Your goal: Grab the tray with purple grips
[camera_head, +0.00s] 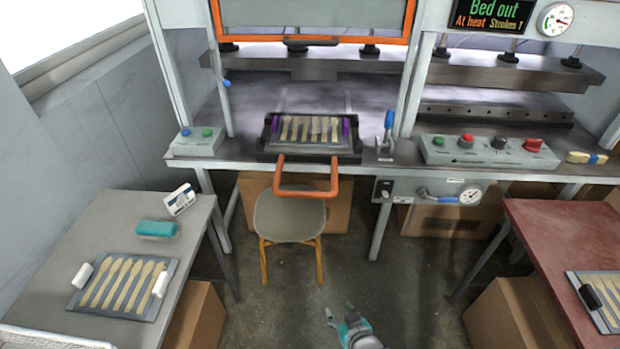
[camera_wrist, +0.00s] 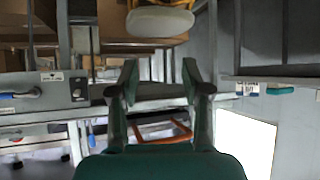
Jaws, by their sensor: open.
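The tray with purple grips (camera_head: 311,146) lies on the black bed at the front of the press in the head view. It carries several wooden spoons, with one purple grip (camera_head: 275,125) at its left end and another (camera_head: 346,126) at its right. An orange loop handle (camera_head: 306,192) juts from the bed towards me. My gripper (camera_head: 340,313) is low over the floor in front of the press, well apart from the tray. In the wrist view, which looks upside down, my gripper (camera_wrist: 160,76) is open and empty, with the orange handle beyond its fingers. The tray is not clear there.
A stool (camera_head: 290,216) stands below the handle. A left grey table (camera_head: 60,250) holds a tray with white grips (camera_head: 118,318) and a teal block (camera_head: 156,230). A red table (camera_head: 540,235) at right holds a tray with black grips (camera_head: 597,310). Cardboard boxes stand underneath.

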